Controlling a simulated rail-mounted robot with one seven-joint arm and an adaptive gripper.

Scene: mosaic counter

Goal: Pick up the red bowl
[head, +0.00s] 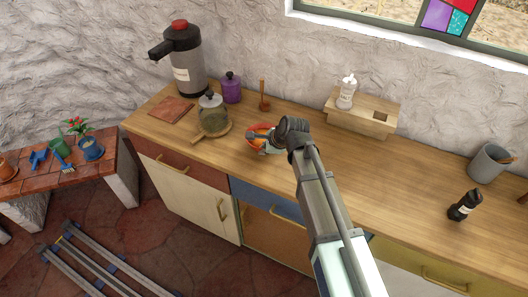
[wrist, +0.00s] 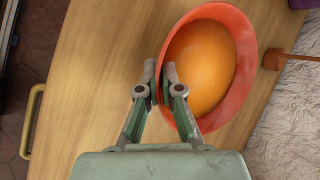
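The red bowl (wrist: 243,28), orange inside, stands on the wooden counter in the wrist view. It also shows in the head view (head: 257,129), partly hidden by my gripper (head: 266,140). In the wrist view my gripper (wrist: 160,76) is at the bowl's left rim, one finger inside and one outside. The fingers are close together with the red wall between them, and look shut on it. I cannot tell whether the bowl's base is clear of the counter.
A wooden block (head: 350,122) with a white bottle (head: 347,92) stands behind, right. A black bottle (head: 464,206) stands farther right.

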